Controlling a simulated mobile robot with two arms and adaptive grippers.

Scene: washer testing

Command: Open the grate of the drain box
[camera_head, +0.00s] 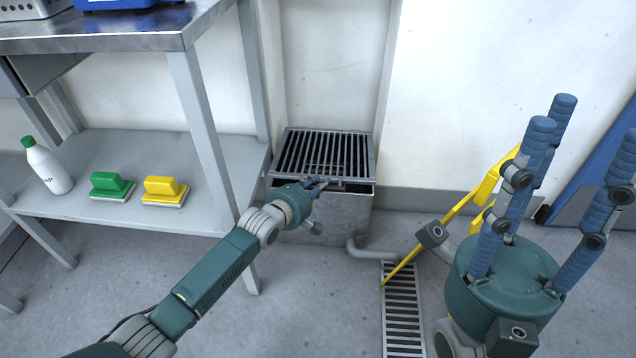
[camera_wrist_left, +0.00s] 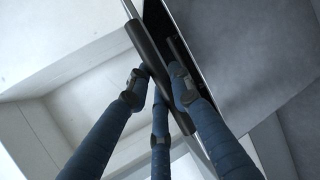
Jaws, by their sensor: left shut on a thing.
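The drain box (camera_head: 335,215) is a grey metal box on the floor against the wall. Its slatted grate (camera_head: 325,150) lies over the top, with a dark gap showing under its front edge. My left gripper (camera_head: 318,185) is at the grate's front edge, shut on it. In the left wrist view, my blue fingers close around a dark bar (camera_wrist_left: 152,62) of the grate, beside a grey metal wall of the box (camera_wrist_left: 240,50). The fingers hide part of the bar. My right gripper (camera_head: 578,125) is raised at the right, fingers spread and empty, away from the box.
A steel table (camera_head: 190,80) stands left of the box. Its lower shelf (camera_head: 100,215) holds a white bottle (camera_head: 47,167), a green brush (camera_head: 110,186) and a yellow brush (camera_head: 165,191). A pipe (camera_head: 370,252), floor drain (camera_head: 402,310) and yellow stand (camera_head: 455,212) are at the right.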

